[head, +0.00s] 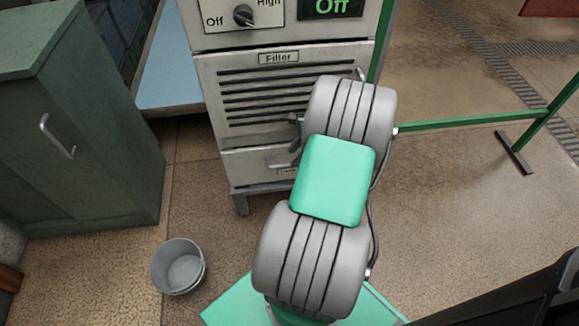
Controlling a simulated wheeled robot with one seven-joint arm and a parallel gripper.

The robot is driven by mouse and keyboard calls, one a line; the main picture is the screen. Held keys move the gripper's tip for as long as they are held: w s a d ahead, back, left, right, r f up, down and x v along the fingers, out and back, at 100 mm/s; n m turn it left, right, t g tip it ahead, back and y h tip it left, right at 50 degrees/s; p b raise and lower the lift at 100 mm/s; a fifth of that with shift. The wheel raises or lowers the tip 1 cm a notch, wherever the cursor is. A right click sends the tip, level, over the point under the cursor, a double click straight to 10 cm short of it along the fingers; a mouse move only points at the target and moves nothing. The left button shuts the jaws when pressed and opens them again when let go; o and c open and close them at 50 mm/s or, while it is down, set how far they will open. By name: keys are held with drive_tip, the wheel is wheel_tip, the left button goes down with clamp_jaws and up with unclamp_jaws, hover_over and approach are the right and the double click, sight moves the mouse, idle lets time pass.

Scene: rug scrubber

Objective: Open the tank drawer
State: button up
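The tank drawer (243,165) is the low grey panel at the bottom of the grey machine (206,70), under the filter panel (237,128). Its front looks flush with the machine. A small handle (279,162) and a partly covered label show near my arm, and the drawer's right part is hidden behind the arm. My gripper (296,132) shows only as small dark parts at the arm's left edge, in front of the filter panel's lower right. Its fingers are mostly hidden, so I cannot tell their opening or any contact.
The dial (243,15) points to neither label clearly, and the display (331,8) reads Off. A green cabinet (95,150) stands at left, with a grey bucket (180,267) on the floor. A green rail (455,121) runs right. Floor before the drawer's left is clear.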

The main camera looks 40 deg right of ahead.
sight(287, 164)
drive_tip(key=b+x, duration=0.1)
drive_tip(key=x, duration=0.3)
drive_tip(key=shift+w+f, duration=0.15)
drive_tip(key=shift+f, duration=0.25)
drive_tip(key=shift+c, duration=0.4)
clamp_jaws()
idle(0.6)
